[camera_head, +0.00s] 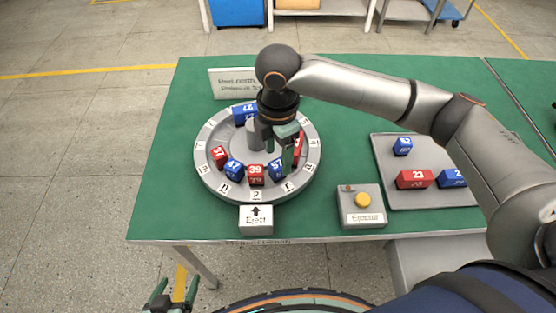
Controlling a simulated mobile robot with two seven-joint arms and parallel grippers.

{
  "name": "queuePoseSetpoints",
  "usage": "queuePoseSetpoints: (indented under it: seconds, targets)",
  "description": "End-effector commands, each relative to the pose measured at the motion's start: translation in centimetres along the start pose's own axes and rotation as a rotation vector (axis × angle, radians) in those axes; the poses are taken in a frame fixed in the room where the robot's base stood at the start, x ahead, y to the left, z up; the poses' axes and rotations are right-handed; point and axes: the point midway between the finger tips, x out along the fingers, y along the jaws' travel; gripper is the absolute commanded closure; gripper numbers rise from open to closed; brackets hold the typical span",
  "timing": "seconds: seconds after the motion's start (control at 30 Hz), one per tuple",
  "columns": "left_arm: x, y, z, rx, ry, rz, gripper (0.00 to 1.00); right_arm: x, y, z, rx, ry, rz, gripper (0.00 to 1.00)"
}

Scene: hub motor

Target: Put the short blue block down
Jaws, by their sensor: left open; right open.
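Short blue blocks sit on the grey round turntable (206,180): one marked 57 (276,170) at its front right and another (234,169) at its front left. Which one the task means cannot be told. My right gripper (281,150) points down over the turntable's right half, open, just behind the 57 block and beside a red block (299,147). Its fingers and wrist partly hide the hub and nearby slots. Whether a finger touches a block cannot be told. My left gripper (172,294) is open and empty at the bottom left, off the table.
Red blocks (256,174) and a longer blue block (242,114) also stand on the turntable. An eject marker (256,220) and a yellow-button box (361,206) are in front. A grey tray (432,197) at right holds two blue blocks and a red one. A sign (226,84) stands behind.

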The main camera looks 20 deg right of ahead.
Motion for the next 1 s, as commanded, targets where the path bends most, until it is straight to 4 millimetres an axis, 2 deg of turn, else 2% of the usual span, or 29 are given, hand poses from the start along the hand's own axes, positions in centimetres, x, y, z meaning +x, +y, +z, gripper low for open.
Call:
queuePoseSetpoints:
  seconds: [0.03, 0.2, 0.4, 0.57, 1.0]
  targets:
    - [-0.1, 0.0, -0.2, 0.0, 0.0, 0.0, 0.14, -1.4, 0.1, -0.1, -0.002, 0.001, 0.005, 0.33]
    - [-0.3, 0.0, -0.4, 0.0, 0.0, 0.0, 0.14, -5.0, 0.1, -0.1, -0.001, 0.001, 0.004, 0.33]
    - [-0.4, 0.0, -0.5, 0.0, 0.0, 0.0, 0.14, -7.7, 0.1, -0.1, -0.001, 0.001, 0.002, 0.33]
    - [-0.4, 0.1, -0.5, 0.0, 0.001, 0.0, 0.14, -8.4, 0.0, -0.1, -0.001, 0.001, 0.0, 0.33]
    - [-0.4, 0.1, -0.5, 0.0, 0.0, 0.0, 0.14, -8.4, 0.0, 0.0, 0.0, 0.001, -0.001, 0.33]
